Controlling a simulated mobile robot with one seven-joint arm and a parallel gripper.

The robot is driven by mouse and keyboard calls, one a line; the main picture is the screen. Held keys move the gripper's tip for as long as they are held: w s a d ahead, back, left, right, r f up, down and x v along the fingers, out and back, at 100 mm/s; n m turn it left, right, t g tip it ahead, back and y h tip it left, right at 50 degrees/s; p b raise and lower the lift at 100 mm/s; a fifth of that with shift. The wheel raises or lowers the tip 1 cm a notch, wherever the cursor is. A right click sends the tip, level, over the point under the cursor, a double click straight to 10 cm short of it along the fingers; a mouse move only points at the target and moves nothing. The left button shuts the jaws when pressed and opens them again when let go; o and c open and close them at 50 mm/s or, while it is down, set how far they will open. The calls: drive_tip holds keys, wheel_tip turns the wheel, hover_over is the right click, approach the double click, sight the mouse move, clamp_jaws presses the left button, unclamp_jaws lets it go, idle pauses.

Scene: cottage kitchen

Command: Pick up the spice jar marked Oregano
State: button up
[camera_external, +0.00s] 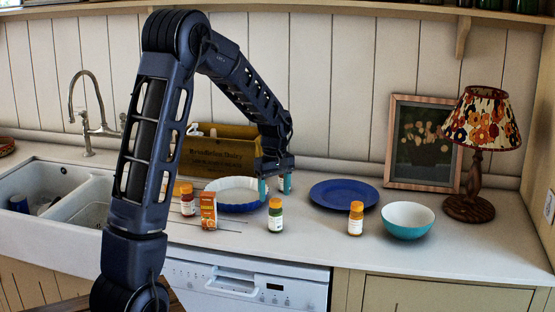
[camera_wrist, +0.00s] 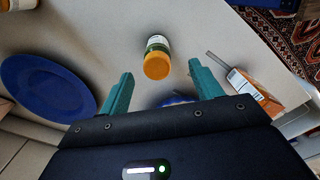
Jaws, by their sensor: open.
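Three spice jars with orange lids stand on the counter; their names are too small to read. A jar with green contents (camera_external: 275,215) stands in the middle, a reddish jar (camera_external: 188,200) at the left, and an orange-brown jar (camera_external: 356,219) at the right. My gripper (camera_external: 275,186) is open and empty, above and behind the green jar. In the wrist view the green jar (camera_wrist: 157,58) lies ahead of the gap between the open fingers (camera_wrist: 161,71), its lid toward me. No finger appears to touch it.
An orange carton (camera_external: 208,210) stands beside the reddish jar, with thin sticks near it. A white fluted dish (camera_external: 232,206) is behind. A blue plate (camera_external: 343,188), turquoise bowl (camera_external: 407,230), lamp (camera_external: 475,190) and wooden crate (camera_external: 215,155) also stand here.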

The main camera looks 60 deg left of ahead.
sight(276, 198)
drive_tip(key=shift+w+a+f, duration=0.1)
drive_tip(key=shift+f, duration=1.65)
drive_tip(key=shift+w+f, duration=0.1)
drive_tip(key=shift+f, duration=1.65)
drive_tip(key=c, duration=1.2)
drive_tip(key=shift+r, duration=0.15)
drive_tip(key=shift+c, duration=0.2)
